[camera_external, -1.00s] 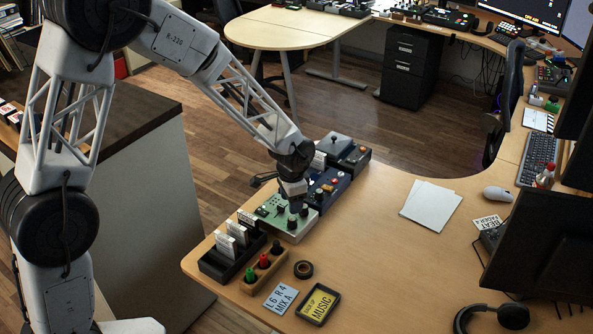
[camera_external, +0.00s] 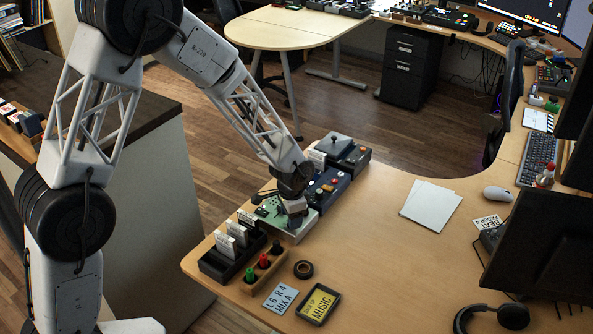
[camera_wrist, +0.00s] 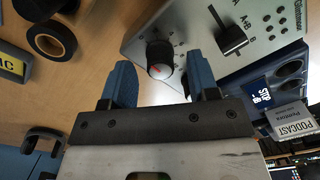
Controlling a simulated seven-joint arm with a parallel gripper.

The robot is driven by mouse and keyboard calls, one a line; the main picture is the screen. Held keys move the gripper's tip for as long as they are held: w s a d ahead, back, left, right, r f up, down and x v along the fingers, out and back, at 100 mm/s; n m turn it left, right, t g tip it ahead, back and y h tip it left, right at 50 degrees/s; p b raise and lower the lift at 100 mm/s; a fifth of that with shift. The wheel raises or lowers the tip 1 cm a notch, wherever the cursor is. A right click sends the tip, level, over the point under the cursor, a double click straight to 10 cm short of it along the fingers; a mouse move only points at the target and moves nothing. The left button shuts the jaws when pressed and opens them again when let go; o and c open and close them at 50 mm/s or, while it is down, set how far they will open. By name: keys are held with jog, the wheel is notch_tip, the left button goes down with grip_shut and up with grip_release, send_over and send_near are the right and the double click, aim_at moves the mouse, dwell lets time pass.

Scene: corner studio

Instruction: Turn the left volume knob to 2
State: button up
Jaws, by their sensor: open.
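The pale green control box (camera_external: 270,222) sits near the left edge of the desk. My gripper (camera_external: 294,217) is down over its right part and hides part of its top. In the wrist view, a black knob with a silver face and a red pointer mark (camera_wrist: 159,58) stands on the panel (camera_wrist: 190,20). The blue fingers of my gripper (camera_wrist: 162,80) are open on either side of this knob, with gaps visible. The scale numbers are too small to read, and I cannot tell whether it is the left volume knob. A black slider (camera_wrist: 233,40) marked A, A+B and B is beside it.
A blue control box (camera_external: 328,187) adjoins behind. In front are a black card rack (camera_external: 212,268), a wooden rack with coloured plugs (camera_external: 247,289), a tape roll (camera_external: 303,269), an L6 R4 MIX A card (camera_external: 281,298) and a MUSIC sign (camera_external: 318,304).

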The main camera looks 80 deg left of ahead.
jog(key=shift+f, duration=0.75)
jog(key=c, duration=0.9)
